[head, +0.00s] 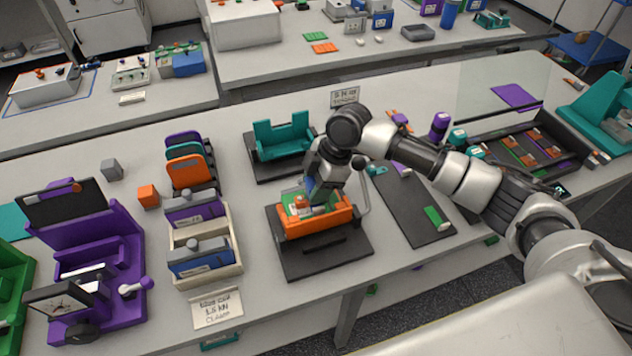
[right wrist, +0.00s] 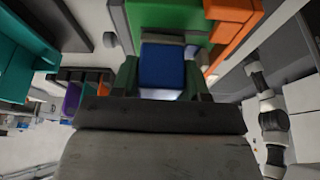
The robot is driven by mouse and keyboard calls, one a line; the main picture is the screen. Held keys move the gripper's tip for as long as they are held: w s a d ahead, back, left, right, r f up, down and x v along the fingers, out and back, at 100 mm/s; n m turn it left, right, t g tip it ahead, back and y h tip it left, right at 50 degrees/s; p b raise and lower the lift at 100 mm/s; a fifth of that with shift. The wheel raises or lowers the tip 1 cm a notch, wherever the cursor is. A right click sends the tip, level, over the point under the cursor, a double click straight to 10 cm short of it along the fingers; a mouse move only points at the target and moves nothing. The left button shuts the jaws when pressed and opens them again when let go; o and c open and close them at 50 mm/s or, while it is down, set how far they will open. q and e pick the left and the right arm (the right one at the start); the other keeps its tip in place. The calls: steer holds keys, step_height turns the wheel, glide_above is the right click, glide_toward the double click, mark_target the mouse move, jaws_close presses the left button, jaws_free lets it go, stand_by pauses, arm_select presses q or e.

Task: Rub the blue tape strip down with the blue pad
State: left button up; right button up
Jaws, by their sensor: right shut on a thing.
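My right gripper (head: 318,198) comes down over the orange fixture (head: 322,226) on its dark base plate near the middle of the bench. In the right wrist view its fingers (right wrist: 162,88) are closed on the blue pad (right wrist: 162,66), which sits between them. A green piece (head: 292,199) lies in the fixture under the gripper; a green surface also shows beyond the pad in the right wrist view (right wrist: 165,14). I cannot make out the blue tape strip; the gripper and pad may hide it. Whether the pad touches the surface is unclear. My left gripper is not in view.
A teal fixture (head: 284,138) stands behind the orange one. A dark mat (head: 411,208) with a small green block (head: 437,217) lies to the right. A cream rack (head: 228,264) and a purple machine (head: 117,246) stand to the left. A clear upright panel (head: 500,92) is at back right.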

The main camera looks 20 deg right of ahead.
steer(key=shift+r+p, duration=2.9)
steer(key=shift+r, duration=0.05)
steer(key=shift+f, duration=0.1)
